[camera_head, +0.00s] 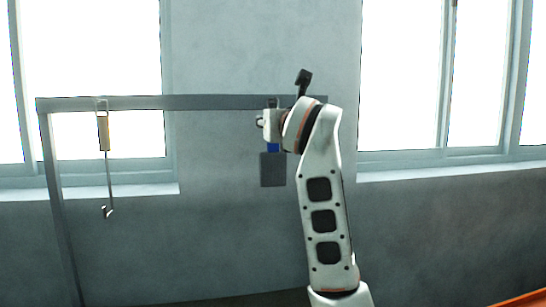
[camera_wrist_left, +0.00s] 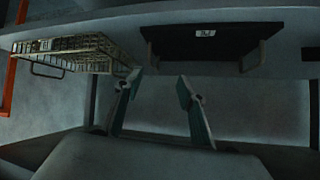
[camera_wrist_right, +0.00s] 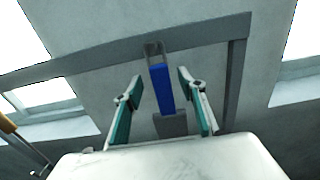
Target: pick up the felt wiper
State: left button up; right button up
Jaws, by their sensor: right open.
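The felt wiper hangs from a grey rail, with a blue handle (camera_wrist_right: 161,88) above a dark grey pad (camera_head: 272,169). In the right wrist view the handle shows in the gap between the fingers of my right gripper (camera_wrist_right: 160,76), which is open and empty. I cannot tell how far beyond the fingertips the handle is. In the head view my right wrist is close to the top of the wiper and covers part of it. My left gripper (camera_wrist_left: 158,77) is open and empty; it shows only in the left wrist view.
The grey rail (camera_head: 200,102) runs across on an upright at the left. Another tool (camera_head: 104,134) with a yellowish handle and a hooked end hangs at its left. In the left wrist view a wire basket (camera_wrist_left: 75,50) and a black tray (camera_wrist_left: 208,40) are above my left gripper.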

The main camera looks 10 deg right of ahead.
jog(key=shift+w, duration=0.8)
grip_shut()
jog(key=shift+r, duration=0.1)
